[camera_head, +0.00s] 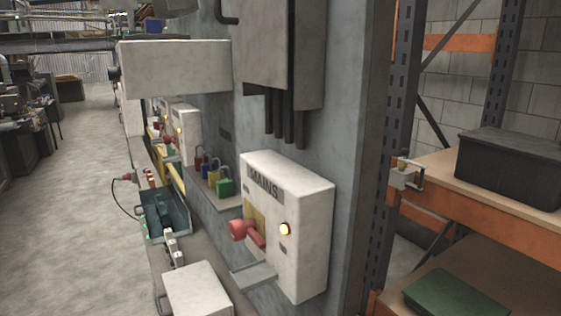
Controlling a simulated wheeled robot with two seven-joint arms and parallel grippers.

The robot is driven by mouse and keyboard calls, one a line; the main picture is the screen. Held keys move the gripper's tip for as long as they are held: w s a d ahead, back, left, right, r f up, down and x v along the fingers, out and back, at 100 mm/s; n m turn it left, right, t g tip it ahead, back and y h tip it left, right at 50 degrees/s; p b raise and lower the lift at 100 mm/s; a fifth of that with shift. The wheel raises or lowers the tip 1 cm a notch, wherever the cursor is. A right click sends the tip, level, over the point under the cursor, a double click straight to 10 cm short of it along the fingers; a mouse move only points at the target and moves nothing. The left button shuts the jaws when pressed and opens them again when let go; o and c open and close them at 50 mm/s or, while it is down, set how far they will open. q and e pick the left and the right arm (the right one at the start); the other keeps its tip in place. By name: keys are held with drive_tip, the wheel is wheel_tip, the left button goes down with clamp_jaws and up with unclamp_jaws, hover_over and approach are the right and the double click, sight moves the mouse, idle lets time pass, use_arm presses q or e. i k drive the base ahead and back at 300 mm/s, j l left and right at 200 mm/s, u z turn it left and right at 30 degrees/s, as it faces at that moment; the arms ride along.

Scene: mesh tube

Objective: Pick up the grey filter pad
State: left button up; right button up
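I cannot make out a grey filter pad anywhere in this head view. Neither of my grippers can be made out in it. A white box marked MAINS (305,211) hangs on the grey wall panel at the centre, with a red rotary handle (242,230) and a lit yellow lamp (285,229).
A row of coloured padlocks (224,187) stands on a small ledge left of the MAINS box. A teal open tray (181,219) and a white box (200,290) are below. A black bin (510,170) stands on the right shelf, a green case (455,302) lower. The left floor is clear.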

sight(153, 26)
drive_tip(key=k+j+u, duration=0.1)
drive_tip(key=u, duration=0.2)
drive_tip(key=k+j+u, duration=0.25)
drive_tip(key=i+j+z, duration=0.15)
drive_tip(key=i+j, duration=0.15)
drive_tip(key=i+j+z, duration=0.1)
drive_tip(key=i+j, duration=0.15)
drive_tip(key=i+j+z, duration=0.15)
drive_tip(key=j, duration=0.25)
drive_tip(key=i+j+z, duration=0.1)
drive_tip(key=i+j, duration=0.25)
drive_tip(key=i+j+z, duration=0.15)
drive_tip(key=j, duration=0.3)
drive_tip(key=i+j+z, duration=0.1)
drive_tip(key=i+j, duration=0.2)
drive_tip(key=j, duration=0.1)
